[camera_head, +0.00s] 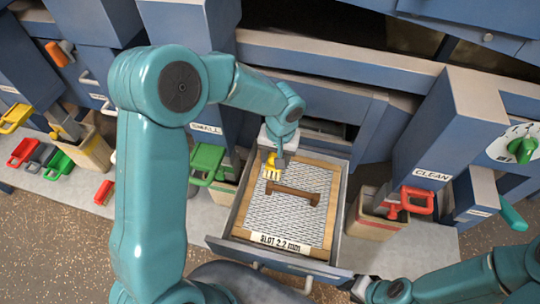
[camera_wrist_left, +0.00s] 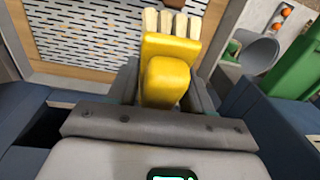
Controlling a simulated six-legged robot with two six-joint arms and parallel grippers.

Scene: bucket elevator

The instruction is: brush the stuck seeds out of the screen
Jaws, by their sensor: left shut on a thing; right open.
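The screen (camera_head: 298,212) is a wood-framed slotted mesh in an open drawer, labelled "SLOT 2.2 mm", with a brown bar across it. Its mesh also shows at the top left of the left wrist view (camera_wrist_left: 90,28). My left gripper (camera_head: 279,152) is shut on a yellow brush (camera_head: 271,166) over the screen's back left part. In the left wrist view the brush (camera_wrist_left: 167,80) has pale bristle tufts pointing away from the jaws; bristle contact with the mesh is unclear. My right gripper (camera_head: 378,290) is open and empty, low right, before the drawer.
A green-handled gate (camera_head: 207,163) stands left of the drawer (camera_head: 338,215). A red handle (camera_head: 417,200) and a box (camera_head: 373,218) stand right, under the "CLEAN" chute (camera_head: 432,150). Red, grey and green pieces (camera_head: 38,156) lie far left. Blue machine panels close off the back.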

